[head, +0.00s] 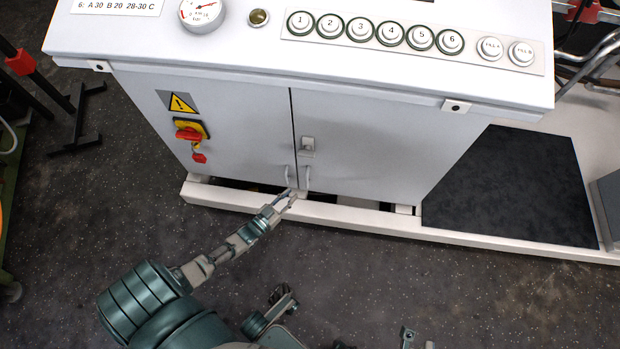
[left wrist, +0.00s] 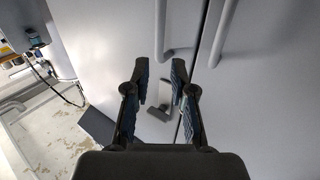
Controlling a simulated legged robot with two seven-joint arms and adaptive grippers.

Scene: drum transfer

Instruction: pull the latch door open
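The grey cabinet has two doors, both closed. The right door (head: 380,140) carries a small latch (head: 307,146) and a bar handle (head: 307,178). The left door (head: 220,125) has its own bar handle (head: 287,177). My left gripper (head: 291,195) is low in front of the handles. In the left wrist view the view is turned over: my left gripper (left wrist: 159,68) is open, and the latch-side handle (left wrist: 162,35) lies ahead of its fingertips. The latch (left wrist: 160,112) shows between the fingers. No grip on the handle is visible. Parts at the head view's bottom edge do not show my right gripper clearly.
A pale base rail (head: 350,216) runs below the doors. A red and yellow switch (head: 190,132) sticks out of the left door. Numbered buttons (head: 361,31) line the sloped top. A black mat (head: 520,185) lies at right. The floor before the cabinet is clear.

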